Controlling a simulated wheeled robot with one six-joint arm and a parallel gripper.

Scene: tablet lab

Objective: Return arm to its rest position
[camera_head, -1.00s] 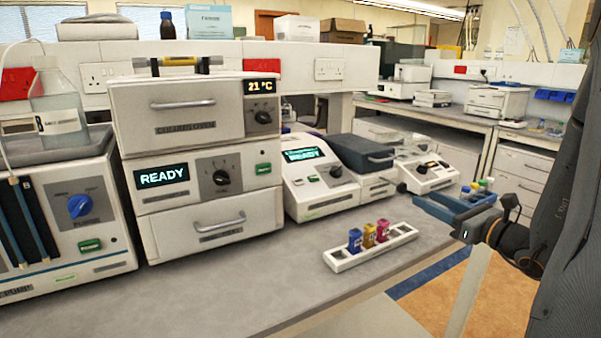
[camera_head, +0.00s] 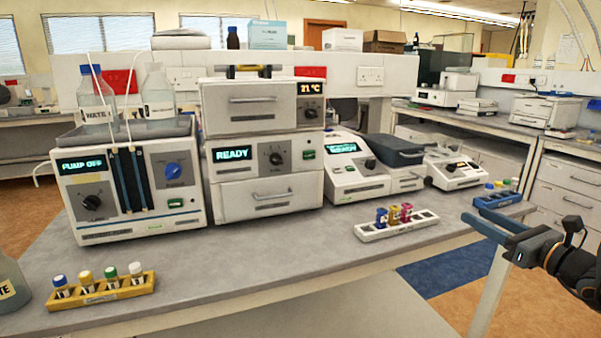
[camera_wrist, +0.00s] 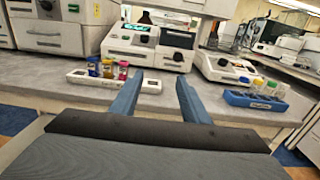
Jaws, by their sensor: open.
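My gripper (camera_head: 476,215) is at the right of the head view, in front of the bench edge, with its blue fingers pointing toward the bench. In the wrist view the two fingers (camera_wrist: 158,88) stand apart with nothing between them. My dark arm enters from the right edge of the head view, and most of it is out of frame.
A white rack (camera_head: 372,234) with blue, yellow and red cuvettes and a blue rack (camera_head: 497,201) of capped vials stand near the bench edge. A yellow vial rack (camera_head: 95,298) is front left. Instruments line the back. Open floor (camera_head: 535,300) lies right of the bench.

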